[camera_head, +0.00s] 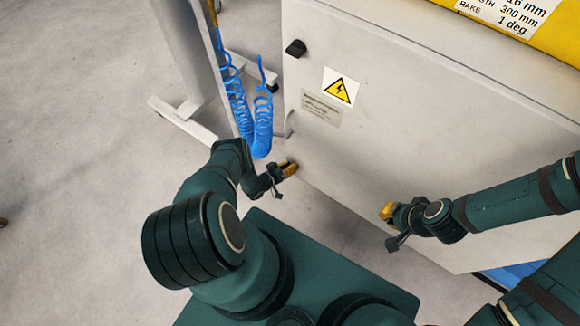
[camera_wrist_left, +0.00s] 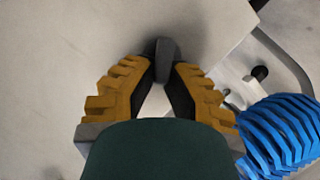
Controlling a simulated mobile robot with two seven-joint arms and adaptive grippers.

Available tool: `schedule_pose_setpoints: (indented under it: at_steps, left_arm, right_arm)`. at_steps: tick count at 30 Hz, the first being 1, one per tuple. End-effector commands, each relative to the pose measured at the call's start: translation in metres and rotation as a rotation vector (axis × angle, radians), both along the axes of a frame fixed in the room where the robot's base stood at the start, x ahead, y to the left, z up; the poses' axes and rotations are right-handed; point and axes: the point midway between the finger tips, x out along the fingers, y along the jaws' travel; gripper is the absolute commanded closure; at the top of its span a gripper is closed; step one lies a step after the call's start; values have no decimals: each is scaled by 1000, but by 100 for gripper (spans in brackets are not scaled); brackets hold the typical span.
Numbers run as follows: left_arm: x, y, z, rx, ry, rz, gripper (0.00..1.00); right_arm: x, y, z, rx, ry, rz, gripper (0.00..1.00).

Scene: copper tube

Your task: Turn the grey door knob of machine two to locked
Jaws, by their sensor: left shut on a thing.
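In the left wrist view, a dark grey knob (camera_wrist_left: 165,60) stands out from the pale machine door, its long side running up and down in the picture. The yellow-padded fingers of my left gripper (camera_wrist_left: 163,84) close on it from both sides at their tips. In the head view, my left gripper (camera_head: 288,170) is at the door's lower left edge, and the held knob is hidden there. The white door (camera_head: 400,130) looks shut. My right gripper (camera_head: 387,211) is near the door, lower right, apart from the held knob; its finger gap is unclear.
A black knob (camera_head: 296,48) is higher on the door, near a yellow warning sign (camera_head: 340,88). A blue coiled hose (camera_head: 262,125) hangs close beside my left gripper. A grey stand (camera_head: 190,45) is on the left.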

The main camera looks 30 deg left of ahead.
Motion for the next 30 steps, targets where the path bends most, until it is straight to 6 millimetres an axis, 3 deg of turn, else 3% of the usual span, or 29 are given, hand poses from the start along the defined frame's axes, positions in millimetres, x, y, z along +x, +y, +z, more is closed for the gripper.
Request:
schedule_pose_setpoints:
  at_steps: [12, 13, 15, 26, 30]
  left_arm:
    - [0, 0, 0, -9, 1, 1, 100]
    - [0, 0, 0, -9, 1, 0, 82]
    - [0, 0, 0, -9, 1, 0, 58]
    - [-1, 0, 0, -9, 1, 0, 56]
    - [-10, 4, 3, -9, 3, 0, 56]
  right_arm:
    - [0, 0, 0, 0, 0, 0, 100]
    - [0, 0, 0, 0, 0, 0, 100]
    - [0, 0, 0, 0, 0, 0, 100]
    - [0, 0, 0, 0, 0, 0, 100]
    - [0, 0, 0, 0, 0, 0, 100]
